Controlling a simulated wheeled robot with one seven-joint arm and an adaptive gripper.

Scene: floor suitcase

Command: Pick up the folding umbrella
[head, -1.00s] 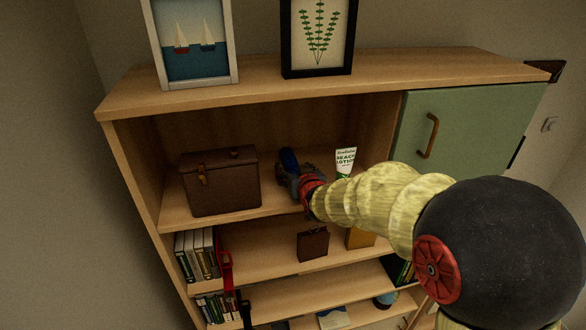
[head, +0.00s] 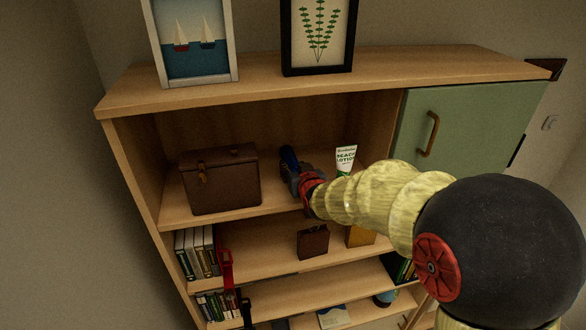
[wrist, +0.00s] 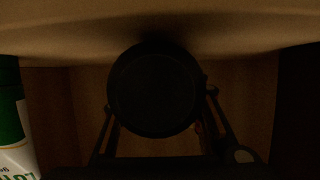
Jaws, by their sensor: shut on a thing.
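The folding umbrella (head: 289,158) is a dark blue cylinder standing roughly upright, slightly tilted, on the upper open shelf. In the wrist view its dark round end (wrist: 154,90) fills the middle, between the two fingers. My gripper (head: 297,180) is shut on it, reaching in from the front right. The gripper hides the umbrella's lower part, and I cannot tell whether it touches the shelf.
A brown leather case (head: 220,180) stands to the left on the same shelf. A white and green lotion tube (head: 346,158) stands close on the right. A side wall, the board above and a green door (head: 465,128) bound the opening.

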